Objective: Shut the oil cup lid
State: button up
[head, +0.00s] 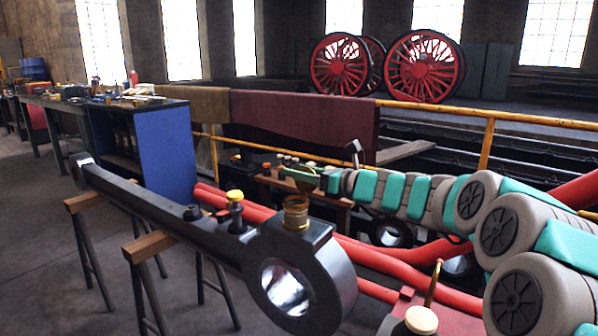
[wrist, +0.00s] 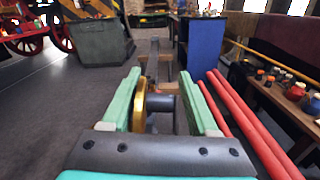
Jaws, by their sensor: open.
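The brass oil cup (head: 296,212) stands upright on the big end of a long dark steel rod (head: 165,215). My gripper (head: 305,180) is open just above and behind the cup in the head view. In the wrist view, my gripper (wrist: 160,75) shows its two green fingers spread apart. A brass disc (wrist: 140,105), seen nearly edge-on and upright, is between the fingers, closer to the left one; it looks like the raised lid. I cannot tell whether a finger touches it. A dark cylinder lies just right of the disc. The cup's mouth is hidden from the wrist.
Wooden-topped trestles (head: 150,246) hold the rod. A yellow-topped fitting (head: 235,197) stands left of the cup. Red pipes (head: 390,258) run behind the rod. A bench with small pots (wrist: 296,90) is at the right, and a blue cabinet (head: 150,150) stands behind.

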grip_shut()
dwell(0.5)
jog(key=shift+s+a+r+n+b, duration=0.2)
jog(key=shift+n+b, duration=0.15)
jog(key=shift+n, duration=0.2)
jog(key=shift+s+a+r+n+b, duration=0.1)
jog(key=shift+s+n+b, duration=0.1)
jog(key=shift+n+b, duration=0.25)
dwell(0.4)
jog(key=shift+s+a+f+n+b, duration=0.15)
jog(key=shift+s+a+n+b, duration=0.4)
jog(key=shift+n+b, duration=1.3)
jog(key=shift+s+a+f+n+b, duration=0.25)
jog(key=shift+s+n+b, duration=0.55)
jog(key=shift+n+b, duration=1)
jog(key=shift+s+a+f+n+b, duration=0.1)
jog(key=shift+s+a+n+b, duration=0.45)
jog(key=shift+n+b, duration=1.3)
jog(key=shift+s+f+n, duration=0.15)
jog(key=shift+s+n, duration=0.1)
jog(key=shift+n, duration=0.85)
grip_release()
